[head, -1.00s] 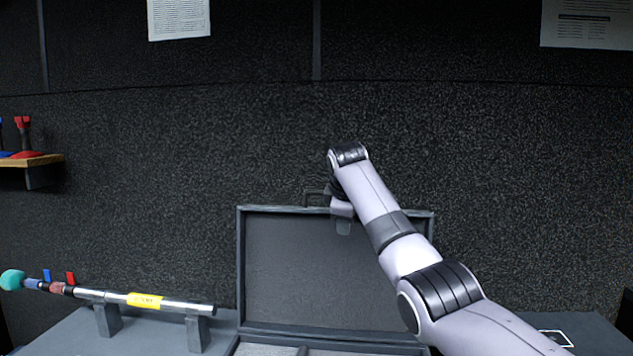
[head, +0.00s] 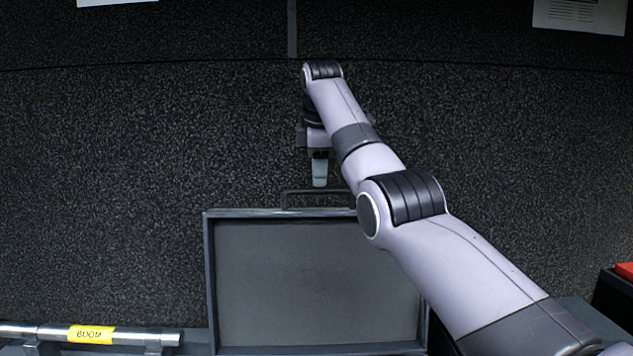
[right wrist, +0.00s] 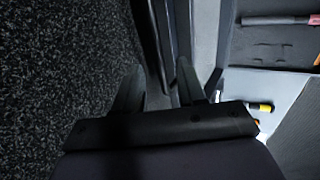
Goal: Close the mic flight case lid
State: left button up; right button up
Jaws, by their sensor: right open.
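The mic flight case lid (head: 318,285) stands open and upright in the head view, its dark inner face toward me. Its carry handle (head: 318,192) sticks up from the top edge. My right gripper (head: 320,182) points down just above the handle, near the wall; whether it touches the handle cannot be told. In the right wrist view its two fingers (right wrist: 158,88) are apart, with dark edges, probably of the lid, ahead of them. The case base is below the head view. My left gripper is not in view.
A dark speckled wall (head: 130,150) stands close behind the lid. A boom pole (head: 140,337) with a yellow label lies on a stand at lower left. A red object (head: 625,270) is at the right edge. The right wrist view shows a dark panel with cutouts (right wrist: 275,50) and small items.

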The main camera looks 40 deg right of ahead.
aim_at(318, 210)
jog(key=shift+x, duration=1.8)
jog(key=shift+c, duration=0.3)
grip_shut()
